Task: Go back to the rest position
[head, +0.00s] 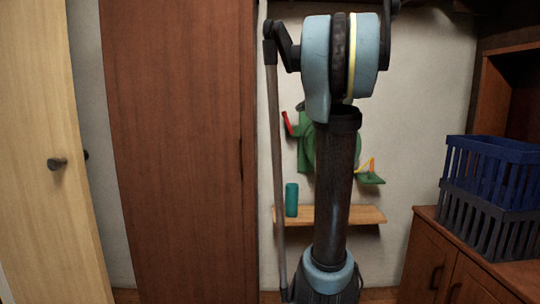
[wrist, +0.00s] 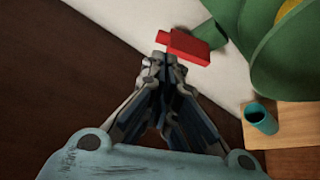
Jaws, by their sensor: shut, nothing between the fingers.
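My gripper (wrist: 168,62) shows in the wrist view with its fingertips together and nothing held between them. In the head view my arm stands in the middle of the picture, and my gripper is not seen there. A red block-like part (wrist: 190,47) shows just beyond the fingertips in the wrist view; I cannot tell whether they touch. The same red part (head: 287,122) is on a green wall-mounted fixture (head: 305,155), partly hidden behind my arm in the head view.
A teal cup (head: 291,200) stands on a wooden wall shelf (head: 370,215). Blue (head: 490,170) and dark (head: 485,220) crates are stacked on a brown cabinet (head: 430,255) at right. A tall brown wardrobe (head: 180,150) and a pale door (head: 50,220) are at left.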

